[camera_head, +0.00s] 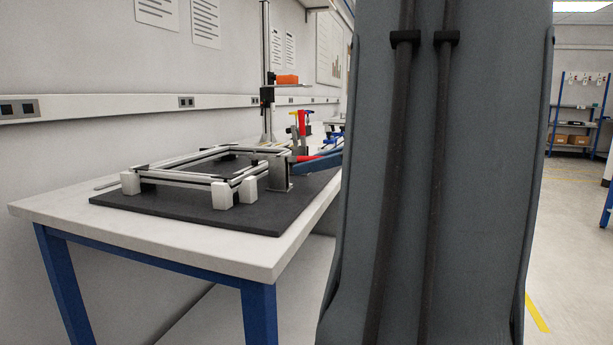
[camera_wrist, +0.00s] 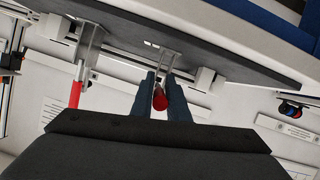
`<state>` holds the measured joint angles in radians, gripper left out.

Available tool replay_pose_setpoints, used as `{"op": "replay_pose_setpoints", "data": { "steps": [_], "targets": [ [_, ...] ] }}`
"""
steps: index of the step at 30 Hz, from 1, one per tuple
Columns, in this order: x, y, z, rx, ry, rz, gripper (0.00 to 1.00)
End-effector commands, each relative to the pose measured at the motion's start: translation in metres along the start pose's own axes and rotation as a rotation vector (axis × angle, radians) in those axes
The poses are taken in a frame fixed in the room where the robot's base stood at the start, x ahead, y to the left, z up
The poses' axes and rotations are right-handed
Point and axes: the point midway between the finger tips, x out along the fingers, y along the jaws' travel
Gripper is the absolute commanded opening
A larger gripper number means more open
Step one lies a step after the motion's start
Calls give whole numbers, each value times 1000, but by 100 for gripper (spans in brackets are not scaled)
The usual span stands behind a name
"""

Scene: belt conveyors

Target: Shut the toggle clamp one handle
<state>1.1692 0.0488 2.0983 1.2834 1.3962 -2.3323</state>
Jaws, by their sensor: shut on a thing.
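A toggle clamp with a metal stand (camera_head: 277,172) stands at the near right corner of the aluminium frame (camera_head: 190,181). Its red handle (camera_head: 307,158) lies low and points right, toward my gripper. My gripper (camera_head: 302,161) reaches in from the right with blue-grey fingers. In the wrist view the fingers (camera_wrist: 160,88) are closed around the red handle (camera_wrist: 159,100), whose round end shows between them. A second red handle (camera_head: 302,122) stands upright farther back; a red handle also shows at the left of the wrist view (camera_wrist: 75,95). The held clamp's pressing tip is hard to make out.
The frame rests on white blocks on a dark mat (camera_head: 250,218) on a white table (camera_head: 150,230) with blue legs. A column with an orange item (camera_head: 287,79) stands behind. My large grey arm link hides the right side of the table. Floor at far right is clear.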

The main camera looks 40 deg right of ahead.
Motion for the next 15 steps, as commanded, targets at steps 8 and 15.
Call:
{"op": "replay_pose_setpoints", "data": {
  "steps": [8, 15],
  "targets": [
    [2, -1, 5, 5, 40, 7, 0],
    [2, -1, 4, 6, 47, 7, 0]
  ]
}}
